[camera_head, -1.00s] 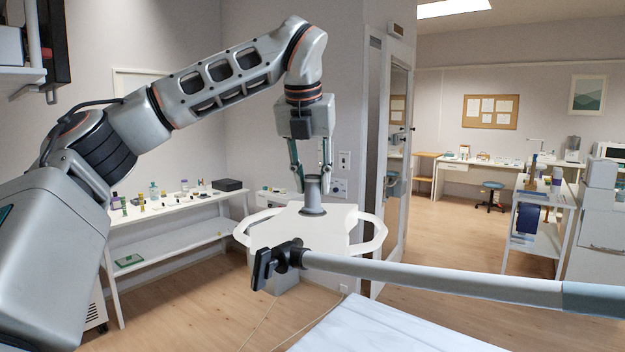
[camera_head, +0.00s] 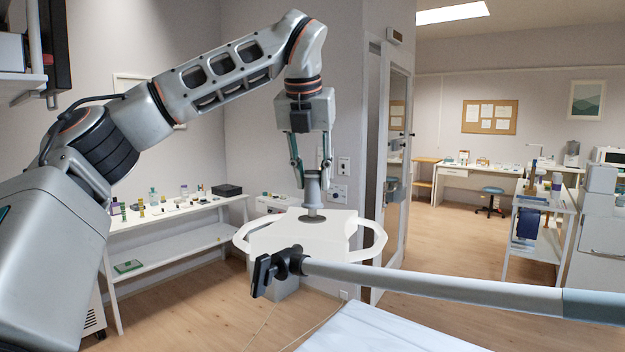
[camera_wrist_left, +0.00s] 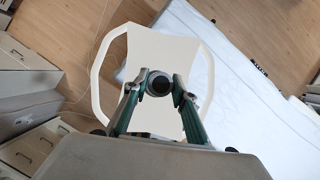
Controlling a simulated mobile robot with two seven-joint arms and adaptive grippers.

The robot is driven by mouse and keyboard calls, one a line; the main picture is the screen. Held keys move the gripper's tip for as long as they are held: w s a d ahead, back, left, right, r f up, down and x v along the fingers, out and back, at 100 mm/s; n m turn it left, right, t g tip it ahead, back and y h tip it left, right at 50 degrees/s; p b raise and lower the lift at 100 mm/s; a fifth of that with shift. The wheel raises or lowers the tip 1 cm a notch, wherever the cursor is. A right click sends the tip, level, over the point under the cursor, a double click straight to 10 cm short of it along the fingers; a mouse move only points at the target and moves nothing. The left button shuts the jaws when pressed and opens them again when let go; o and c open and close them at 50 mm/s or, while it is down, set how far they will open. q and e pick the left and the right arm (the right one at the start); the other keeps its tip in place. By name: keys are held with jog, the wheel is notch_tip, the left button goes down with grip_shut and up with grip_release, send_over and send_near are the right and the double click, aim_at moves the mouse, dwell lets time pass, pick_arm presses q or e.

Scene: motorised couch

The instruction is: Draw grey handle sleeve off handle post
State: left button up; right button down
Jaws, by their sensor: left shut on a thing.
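The grey handle sleeve (camera_head: 312,190) is a short upright cylinder above a dark round base on the white headpiece (camera_head: 275,238). My left gripper (camera_head: 312,184) comes down from above, shut on the sleeve with one finger on each side. In the left wrist view the sleeve's round dark end (camera_wrist_left: 159,83) sits between the fingertips (camera_wrist_left: 160,94). The handle post is mostly hidden by the sleeve; I cannot tell how much of it is still inside. My right gripper is not in view.
White loop rails (camera_head: 376,240) flank the headpiece. A grey bar (camera_head: 430,283) with a black end bracket crosses in front. A white-sheeted surface (camera_head: 385,332) is at the bottom.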

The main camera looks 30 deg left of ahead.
pick_arm(q)
jog(key=shift+r, duration=0.6)
jog(key=shift+w+r, duration=0.1)
jog(key=shift+r, duration=0.2)
jog(key=shift+w+a+r, duration=0.1)
jog(key=shift+r, duration=1.25)
jog(key=shift+r, duration=0.65)
jog(key=shift+r, duration=0.1)
jog(key=shift+c, duration=0.2)
jog(key=shift+w+r, duration=0.1)
jog(key=shift+r, duration=0.8)
notch_tip(320, 180, up, 5)
jog(key=shift+r, duration=0.1)
